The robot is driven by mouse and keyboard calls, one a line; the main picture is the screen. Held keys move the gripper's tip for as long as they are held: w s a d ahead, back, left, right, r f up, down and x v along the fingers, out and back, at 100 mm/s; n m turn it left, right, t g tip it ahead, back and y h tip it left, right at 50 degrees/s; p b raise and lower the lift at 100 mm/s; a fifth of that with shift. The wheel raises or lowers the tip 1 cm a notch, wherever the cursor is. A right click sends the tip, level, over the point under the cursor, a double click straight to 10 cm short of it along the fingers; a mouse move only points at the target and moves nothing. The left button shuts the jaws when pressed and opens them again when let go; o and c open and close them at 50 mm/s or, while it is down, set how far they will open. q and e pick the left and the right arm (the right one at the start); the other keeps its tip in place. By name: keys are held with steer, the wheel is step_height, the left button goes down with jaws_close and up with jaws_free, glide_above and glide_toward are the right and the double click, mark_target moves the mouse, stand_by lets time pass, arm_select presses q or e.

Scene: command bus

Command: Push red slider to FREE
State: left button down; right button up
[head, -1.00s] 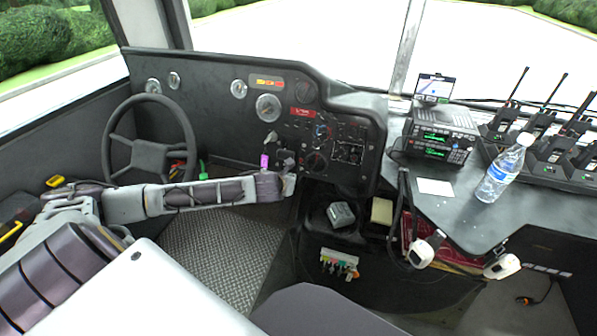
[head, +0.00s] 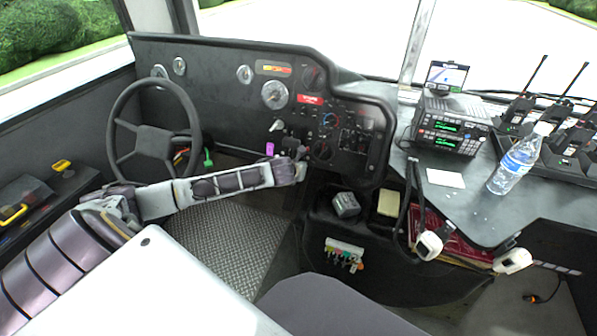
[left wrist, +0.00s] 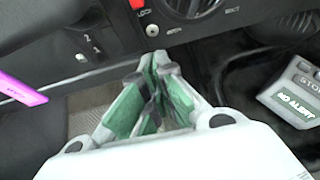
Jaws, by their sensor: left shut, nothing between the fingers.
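A small red part (left wrist: 137,4) shows at the top edge of the left wrist view, on the black dash panel; I cannot tell for sure that it is the slider, and no FREE marking is readable. My left gripper (left wrist: 150,90) is shut and empty, its green-padded fingers together below that part and apart from it in the picture. In the head view my left gripper (head: 300,155) is in front of the lower dash, just left of a round dark knob (head: 321,150), and hides part of the panel. My right gripper is not in view.
A purple tag (head: 270,149) hangs left of my left gripper, and the steering wheel (head: 113,135) is farther left. A bottle (head: 515,160) and radios stand on the right counter.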

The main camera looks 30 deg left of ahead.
arm_select(q)
steer(key=shift+w+a+r+b, duration=0.2)
steer(key=shift+w+r+b, duration=0.25)
steer(key=shift+w, duration=0.45)
steer(key=shift+w+a+r+b, duration=0.25)
steer(key=shift+w+r, duration=0.3)
steer(key=shift+w, duration=0.3)
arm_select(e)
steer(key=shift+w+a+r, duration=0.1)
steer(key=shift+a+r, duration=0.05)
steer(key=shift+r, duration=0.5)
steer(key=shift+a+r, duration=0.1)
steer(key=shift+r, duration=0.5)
arm_select(q)
steer(key=shift+r, duration=0.1)
steer(key=shift+w+r+p, duration=0.1)
steer(key=shift+p, duration=0.2)
